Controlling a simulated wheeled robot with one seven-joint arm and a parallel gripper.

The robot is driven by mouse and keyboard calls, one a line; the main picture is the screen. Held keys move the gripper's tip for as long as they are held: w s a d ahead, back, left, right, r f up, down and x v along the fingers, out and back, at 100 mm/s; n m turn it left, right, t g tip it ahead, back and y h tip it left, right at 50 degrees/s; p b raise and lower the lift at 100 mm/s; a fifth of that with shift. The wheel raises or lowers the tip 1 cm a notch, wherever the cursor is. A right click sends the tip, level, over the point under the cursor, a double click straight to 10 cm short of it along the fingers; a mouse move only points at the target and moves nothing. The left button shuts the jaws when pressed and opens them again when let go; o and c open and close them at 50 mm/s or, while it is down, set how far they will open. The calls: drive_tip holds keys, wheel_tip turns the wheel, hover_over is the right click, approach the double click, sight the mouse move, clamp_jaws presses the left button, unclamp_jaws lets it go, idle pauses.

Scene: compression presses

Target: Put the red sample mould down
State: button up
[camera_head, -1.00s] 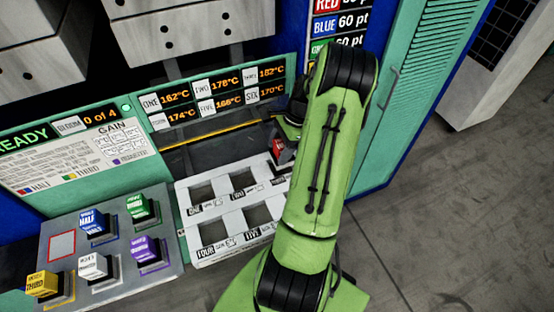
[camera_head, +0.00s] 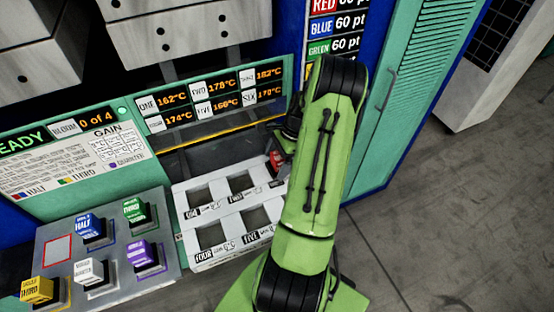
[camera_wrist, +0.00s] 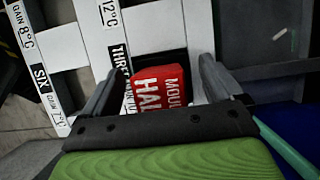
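The red sample mould (camera_wrist: 161,88), a red block lettered "MOULD HALF", is between my gripper's fingers in the wrist view. It sits in or at the opening beside the "THREE" label of the white slotted plate (camera_wrist: 63,43). In the head view, the mould (camera_head: 276,160) shows at the right end of the plate's back row, partly hidden by my arm. My gripper (camera_wrist: 160,66) is open around the mould, with narrow gaps showing on both sides. The mould's underside is hidden, so its seating depth cannot be seen.
The plate's slots ONE (camera_head: 201,196), TWO (camera_head: 240,182), FOUR and FIVE look empty; SIX is mostly hidden by my arm. A grey panel (camera_head: 60,275) at left holds blue, green, white, purple and yellow moulds. A teal temperature display (camera_head: 215,88) rises behind the plate.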

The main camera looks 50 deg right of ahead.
drive_tip(key=p+v, duration=0.2)
drive_tip(key=v, duration=1)
drive_tip(key=w+a+r+n+h, duration=0.1)
drive_tip(key=w+a+r+n, duration=0.4)
drive_tip(key=a+r, duration=0.25)
drive_tip(key=a+r+n+h, duration=0.2)
drive_tip(key=a+r+n, duration=0.4)
drive_tip(key=a, duration=0.6)
drive_tip(key=s+a+r+n+t, duration=0.3)
drive_tip(key=s+a+n, duration=0.8)
drive_tip(key=a+n, duration=0.2)
drive_tip(key=shift+s+a+r+h, duration=0.2)
drive_tip(key=shift+s+a+h, duration=0.15)
drive_tip(key=shift+a, duration=0.7)
